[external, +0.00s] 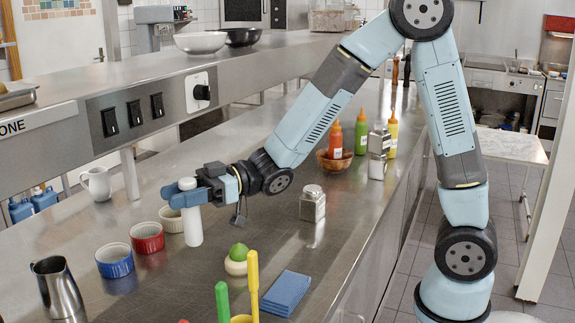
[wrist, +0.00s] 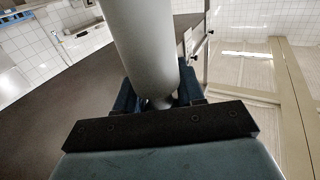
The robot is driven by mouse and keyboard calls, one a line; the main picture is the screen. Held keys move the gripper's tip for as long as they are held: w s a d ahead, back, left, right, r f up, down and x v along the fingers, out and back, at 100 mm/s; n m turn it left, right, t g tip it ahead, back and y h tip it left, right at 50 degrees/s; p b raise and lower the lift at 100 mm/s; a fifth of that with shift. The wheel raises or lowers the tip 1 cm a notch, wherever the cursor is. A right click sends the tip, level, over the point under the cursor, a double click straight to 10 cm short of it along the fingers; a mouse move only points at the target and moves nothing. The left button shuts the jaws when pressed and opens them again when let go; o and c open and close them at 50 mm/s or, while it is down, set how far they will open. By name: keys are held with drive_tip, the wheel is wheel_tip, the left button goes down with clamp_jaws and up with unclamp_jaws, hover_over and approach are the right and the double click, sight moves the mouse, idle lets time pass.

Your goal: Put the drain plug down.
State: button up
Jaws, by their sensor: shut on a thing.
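The drain plug (external: 192,226) looks like a tall white tube with a rounded top, standing upright. My gripper (external: 186,194) is shut on it near its upper part, with the blue fingers on either side of it. The lower end is at or just above the steel counter (external: 215,275); I cannot tell whether it touches. In the wrist view the tube (wrist: 140,45) appears as a large grey cylinder between the blue fingers (wrist: 158,92), and its far end is cut off by the frame.
Beside the tube are a cream ramekin (external: 171,219), a red ramekin (external: 147,237) and a blue ramekin (external: 114,260). A steel pitcher (external: 58,288), a white jug (external: 97,183), a shaker (external: 312,204), a lime on a holder (external: 237,262) and blue cloths (external: 286,292) stand around.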

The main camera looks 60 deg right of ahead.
drive_tip(key=w+d+r+v, duration=0.1)
drive_tip(key=w+d+v, duration=0.15)
drive_tip(key=v, duration=1.45)
drive_tip(key=w+d+v, duration=0.1)
drive_tip(key=w+v, duration=0.3)
drive_tip(key=v, duration=1.2)
drive_tip(key=w+d+f, duration=0.1)
drive_tip(key=w+f, duration=1.1)
drive_tip(key=w, duration=0.1)
drive_tip(key=shift+w+d+f+g, duration=0.3)
drive_tip(key=shift+w, duration=0.05)
drive_tip(key=o, duration=1.1)
